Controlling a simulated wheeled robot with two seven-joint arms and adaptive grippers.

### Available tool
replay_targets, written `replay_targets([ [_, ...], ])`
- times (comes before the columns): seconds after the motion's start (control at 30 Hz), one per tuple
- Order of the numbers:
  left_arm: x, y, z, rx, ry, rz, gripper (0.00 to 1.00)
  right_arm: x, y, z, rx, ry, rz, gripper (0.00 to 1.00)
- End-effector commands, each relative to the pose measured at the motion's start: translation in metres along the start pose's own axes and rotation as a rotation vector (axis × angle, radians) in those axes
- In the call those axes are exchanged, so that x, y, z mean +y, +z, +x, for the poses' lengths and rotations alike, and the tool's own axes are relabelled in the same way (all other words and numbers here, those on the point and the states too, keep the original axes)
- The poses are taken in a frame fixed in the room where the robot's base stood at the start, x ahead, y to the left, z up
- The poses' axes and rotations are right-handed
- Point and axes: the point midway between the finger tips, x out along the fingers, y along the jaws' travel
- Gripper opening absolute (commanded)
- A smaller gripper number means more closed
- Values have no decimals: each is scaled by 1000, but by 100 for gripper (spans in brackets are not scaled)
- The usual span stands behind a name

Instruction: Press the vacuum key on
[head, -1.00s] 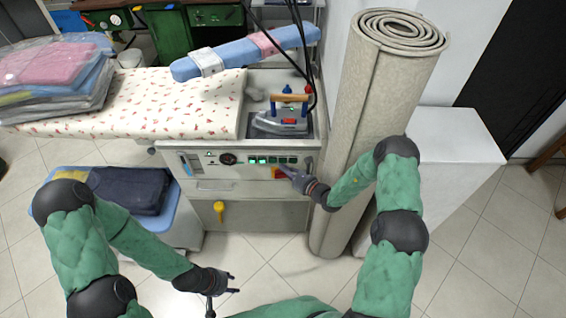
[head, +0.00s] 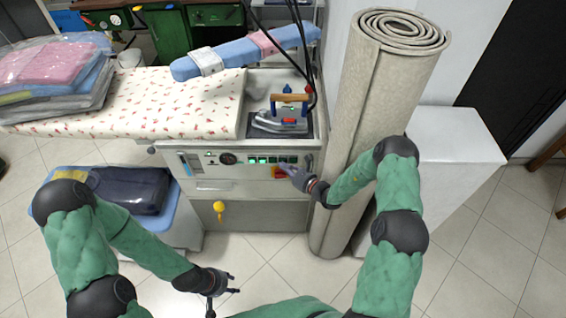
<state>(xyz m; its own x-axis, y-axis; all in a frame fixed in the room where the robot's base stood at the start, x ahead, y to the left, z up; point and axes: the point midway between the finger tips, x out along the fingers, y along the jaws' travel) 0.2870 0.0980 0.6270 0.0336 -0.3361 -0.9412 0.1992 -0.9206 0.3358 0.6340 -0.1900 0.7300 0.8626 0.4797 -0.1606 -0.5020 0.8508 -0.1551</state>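The ironing station's front panel (head: 230,171) carries a row of green-lit keys (head: 263,160), a black dial (head: 227,159) and a red-orange switch (head: 280,173). Which key is the vacuum key cannot be read at this size. My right gripper (head: 286,168) is at the right end of the key row, its tip at or just in front of the panel beside the red-orange switch. Its fingers look close together and hold nothing visible. Whether it touches a key cannot be told. My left gripper (head: 222,292) hangs low above the floor, fingers apart and empty.
An iron (head: 280,122) stands on the station, cables above it. A rolled carpet (head: 375,110) stands close right of the station, beside my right arm. Wrapped laundry (head: 55,75) lies left on the padded board (head: 140,105).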

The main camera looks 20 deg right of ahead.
Motion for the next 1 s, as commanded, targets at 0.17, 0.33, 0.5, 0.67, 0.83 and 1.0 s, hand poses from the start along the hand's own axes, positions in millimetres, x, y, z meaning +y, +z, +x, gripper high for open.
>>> replay_targets([
  [0.17,0,0,0,0,0,0,40,0,0,0,0,0,0,0],
  [0.33,0,0,0,0,0,0,40,-1,0,0,-1,0,-1,0],
  [0.5,0,0,0,0,0,0,40,-1,1,0,-1,-1,-1,0],
  [0.67,1,0,-2,0,0,0,40,2,1,-2,0,-1,0,0],
  [0.83,2,0,-5,0,0,0,40,6,1,-6,0,-1,0,0],
  [1.0,2,0,-4,0,0,0,40,6,1,-6,-1,0,0,0],
])
